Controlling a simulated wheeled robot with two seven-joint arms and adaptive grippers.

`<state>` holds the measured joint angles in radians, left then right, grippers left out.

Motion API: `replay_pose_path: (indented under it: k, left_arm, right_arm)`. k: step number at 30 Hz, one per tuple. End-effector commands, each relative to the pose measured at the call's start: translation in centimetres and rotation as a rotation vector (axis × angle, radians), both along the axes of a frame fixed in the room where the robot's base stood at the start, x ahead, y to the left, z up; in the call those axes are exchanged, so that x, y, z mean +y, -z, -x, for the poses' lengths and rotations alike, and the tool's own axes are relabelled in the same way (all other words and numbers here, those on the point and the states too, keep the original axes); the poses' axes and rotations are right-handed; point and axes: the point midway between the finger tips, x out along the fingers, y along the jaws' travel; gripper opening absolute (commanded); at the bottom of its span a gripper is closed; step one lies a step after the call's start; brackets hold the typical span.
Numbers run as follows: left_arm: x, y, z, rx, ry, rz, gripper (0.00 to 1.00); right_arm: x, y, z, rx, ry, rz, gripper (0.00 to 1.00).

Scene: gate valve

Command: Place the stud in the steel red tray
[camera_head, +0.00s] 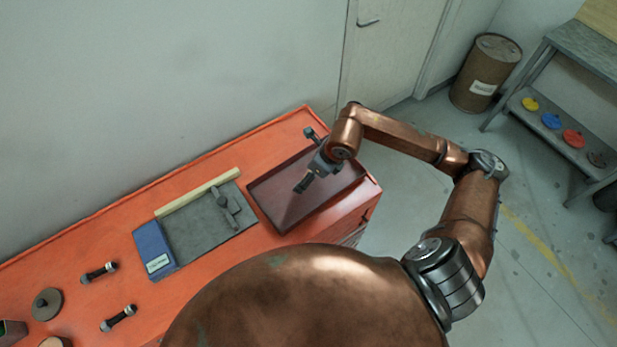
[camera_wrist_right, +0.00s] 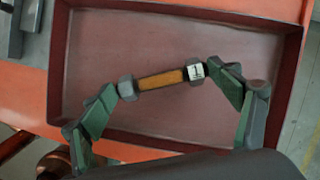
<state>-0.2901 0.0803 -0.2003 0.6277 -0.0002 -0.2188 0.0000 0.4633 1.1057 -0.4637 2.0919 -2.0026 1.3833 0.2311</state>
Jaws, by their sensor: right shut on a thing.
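The steel red tray (camera_head: 272,208) lies at the right end of the orange bench top; its floor and rim also show in the right wrist view (camera_wrist_right: 110,40). My right gripper (camera_head: 304,183) is over the tray. In the wrist view its green-padded fingers (camera_wrist_right: 166,80) are shut on the two ends of a stud (camera_wrist_right: 160,79). The stud has an orange-brown middle and a grey nut at each end, one with a white mark. It lies within the tray's outline; I cannot tell whether it touches the floor. My left gripper is out of view.
Two similar studs (camera_head: 98,272) (camera_head: 118,318) and a round grey part (camera_head: 47,304) lie at the bench's left. A grey mat (camera_head: 195,240) with a dark tool (camera_head: 228,207) and a blue box (camera_head: 154,248) is left of the tray. The tray floor looks otherwise empty.

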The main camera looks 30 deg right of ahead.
Motion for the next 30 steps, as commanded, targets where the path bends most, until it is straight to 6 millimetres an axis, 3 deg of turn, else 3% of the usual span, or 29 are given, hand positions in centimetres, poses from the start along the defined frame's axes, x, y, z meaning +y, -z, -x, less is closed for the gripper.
replay_pose_path:
  k: [6,17,18,25,30]
  left_arm:
    - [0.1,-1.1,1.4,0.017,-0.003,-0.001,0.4]
    - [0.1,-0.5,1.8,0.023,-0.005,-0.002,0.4]
    - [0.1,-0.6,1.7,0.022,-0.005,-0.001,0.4]
    - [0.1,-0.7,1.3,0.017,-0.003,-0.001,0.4]
    - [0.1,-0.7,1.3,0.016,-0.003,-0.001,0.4]
  right_arm:
    - [0.0,2.7,0.0,0.001,0.002,0.0,0.47]
    - [0.0,3.3,0.0,-0.001,0.001,0.0,0.47]
    - [-0.1,3.3,0.0,0.001,0.002,0.001,0.85]
    - [-0.1,3.3,0.0,0.001,0.002,0.001,1.0]
    - [0.0,3.2,0.0,0.001,0.002,0.0,1.0]
